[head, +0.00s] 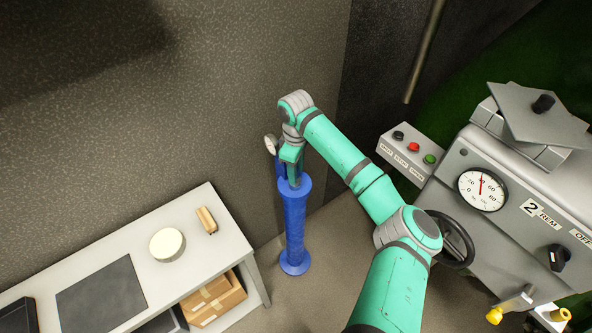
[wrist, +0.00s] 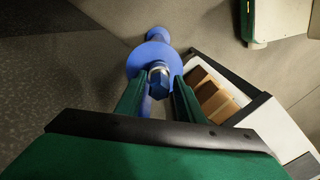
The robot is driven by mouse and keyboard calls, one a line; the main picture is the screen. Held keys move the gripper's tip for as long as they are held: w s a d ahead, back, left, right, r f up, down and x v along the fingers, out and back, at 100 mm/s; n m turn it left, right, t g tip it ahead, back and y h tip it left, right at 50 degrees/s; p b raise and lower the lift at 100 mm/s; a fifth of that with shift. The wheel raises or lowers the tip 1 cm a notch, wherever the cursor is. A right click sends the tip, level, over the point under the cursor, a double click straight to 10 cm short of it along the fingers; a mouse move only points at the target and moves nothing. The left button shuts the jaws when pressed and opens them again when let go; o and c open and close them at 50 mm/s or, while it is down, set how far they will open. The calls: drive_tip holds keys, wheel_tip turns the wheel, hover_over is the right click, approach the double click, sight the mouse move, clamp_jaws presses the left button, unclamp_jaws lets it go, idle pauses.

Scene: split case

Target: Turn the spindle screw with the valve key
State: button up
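A blue pillar (head: 294,225) with a round foot stands on the floor near the wall. My gripper (head: 295,178) is at its top end in the head view. In the wrist view the two dark green fingers of my gripper (wrist: 161,90) are apart. A silver hex head (wrist: 159,70), seemingly the spindle screw, shows just past the fingertips in front of a round blue flange (wrist: 140,60). A dark blue piece lies between the fingers; whether they touch it is not clear. I cannot make out a separate valve key in either view.
A small round gauge (head: 270,145) is beside my gripper. A white bench (head: 195,262) at lower left bears a round disc (head: 167,245), a wooden block (head: 207,219) and a dark mat (head: 100,295). A grey machine (head: 455,195) with dial and buttons stands right.

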drive_tip(key=shift+o, duration=0.3)
wheel_tip(320, 180, up, 11)
drive_tip(key=shift+f, duration=0.1)
drive_tip(key=shift+c, duration=1.4)
